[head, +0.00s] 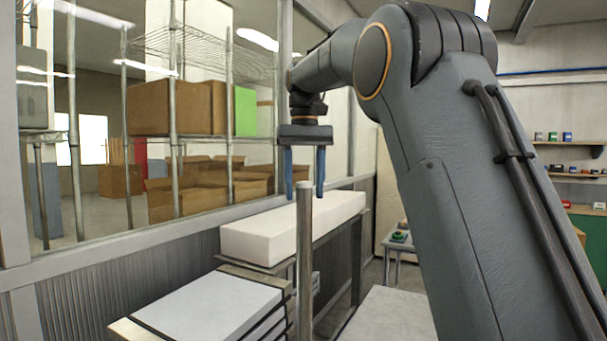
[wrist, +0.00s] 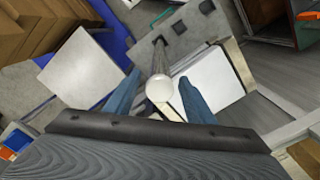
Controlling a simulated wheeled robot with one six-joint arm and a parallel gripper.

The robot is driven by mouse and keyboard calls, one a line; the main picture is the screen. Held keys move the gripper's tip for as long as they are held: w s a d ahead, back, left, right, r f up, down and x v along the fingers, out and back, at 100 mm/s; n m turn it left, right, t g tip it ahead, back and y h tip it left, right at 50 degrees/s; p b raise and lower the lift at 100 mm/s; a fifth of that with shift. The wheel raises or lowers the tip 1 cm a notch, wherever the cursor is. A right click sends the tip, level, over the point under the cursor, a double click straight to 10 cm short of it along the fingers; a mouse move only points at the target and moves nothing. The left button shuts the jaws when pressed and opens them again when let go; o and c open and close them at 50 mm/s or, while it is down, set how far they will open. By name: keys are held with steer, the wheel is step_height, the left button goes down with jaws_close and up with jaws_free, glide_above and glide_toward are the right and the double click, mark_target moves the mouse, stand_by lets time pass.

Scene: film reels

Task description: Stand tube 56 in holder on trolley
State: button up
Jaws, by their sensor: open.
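A tall grey tube (head: 304,265) stands upright below my gripper (head: 304,192) in the head view. Its lower end is out of frame, and I can read no number on it. My gripper has two blue fingers pointing down, spread apart, with the tube's top about level with their tips. In the wrist view the tube's pale round top (wrist: 159,88) shows between the fingers of my gripper (wrist: 160,80), with gaps on both sides.
A long white block (head: 290,228) lies on a bench along the window wall. A pale-topped stack (head: 210,305) stands at lower left, and a light grey surface (head: 393,318) at lower right. A small table (head: 400,245) stands farther back. Wire shelves with boxes (head: 170,107) are behind the glass.

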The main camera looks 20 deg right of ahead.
steer(key=shift+r+b, duration=0.35)
steer(key=shift+r, duration=2.55)
